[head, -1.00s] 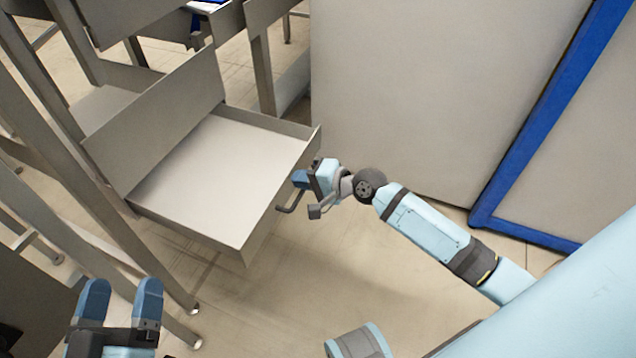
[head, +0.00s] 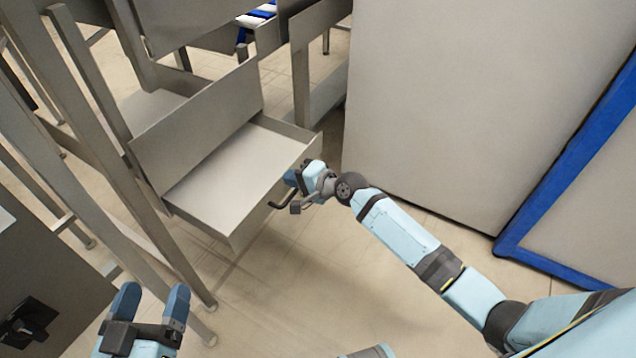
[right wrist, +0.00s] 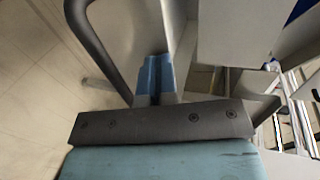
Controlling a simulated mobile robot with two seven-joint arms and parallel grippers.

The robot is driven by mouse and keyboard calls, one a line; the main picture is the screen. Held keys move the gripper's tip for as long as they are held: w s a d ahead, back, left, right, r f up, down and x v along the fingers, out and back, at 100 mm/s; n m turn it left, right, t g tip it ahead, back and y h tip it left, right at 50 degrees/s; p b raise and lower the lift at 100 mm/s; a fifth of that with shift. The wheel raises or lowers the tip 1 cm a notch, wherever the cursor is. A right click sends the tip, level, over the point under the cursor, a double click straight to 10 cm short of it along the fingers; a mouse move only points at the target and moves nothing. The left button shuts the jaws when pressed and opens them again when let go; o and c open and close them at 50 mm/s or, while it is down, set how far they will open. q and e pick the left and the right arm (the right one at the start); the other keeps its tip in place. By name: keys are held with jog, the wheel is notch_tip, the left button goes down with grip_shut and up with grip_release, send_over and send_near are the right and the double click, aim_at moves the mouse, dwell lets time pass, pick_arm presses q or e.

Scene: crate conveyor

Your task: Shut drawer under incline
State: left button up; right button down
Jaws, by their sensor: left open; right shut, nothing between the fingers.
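The drawer (head: 228,178) under the incline stands part way out, and its inside is bare where I can see it. Its dark bar handle (head: 279,204) is on the front face and also shows in the right wrist view (right wrist: 98,48). My right gripper (head: 290,177) is shut and empty, with its fingertips at the drawer front beside the handle. In the right wrist view the closed blue fingers (right wrist: 155,75) point at the drawer front; whether they touch it I cannot tell. My left gripper (head: 150,305) is open and empty, low at the left, away from the drawer.
A grey metal panel (head: 195,125) slopes above the drawer. Metal legs (head: 125,190) stand to its left. A large pale cabinet (head: 420,120) and a blue-framed panel (head: 560,170) stand on the right. The floor (head: 270,280) before the drawer is clear.

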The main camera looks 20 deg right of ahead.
jog(key=w+a, duration=0.1)
jog(key=w, duration=0.1)
jog(key=w+a, duration=0.4)
jog(key=w, duration=0.1)
jog(key=shift+a, duration=0.25)
jog(key=b, duration=0.2)
send_over(243, 170)
jog(key=shift+s+d, duration=0.2)
jog(key=shift+s, duration=0.2)
jog(key=shift+w+a, duration=0.3)
jog(key=shift+w, duration=0.05)
pick_arm(q)
jog(key=r, duration=0.1)
jog(key=d+r+t+h, duration=0.1)
jog(key=r, duration=0.1)
jog(key=shift+s+d+t, duration=0.1)
jog(key=shift+s+t, duration=0.05)
jog(key=shift+t, duration=0.15)
jog(key=shift+f, duration=0.1)
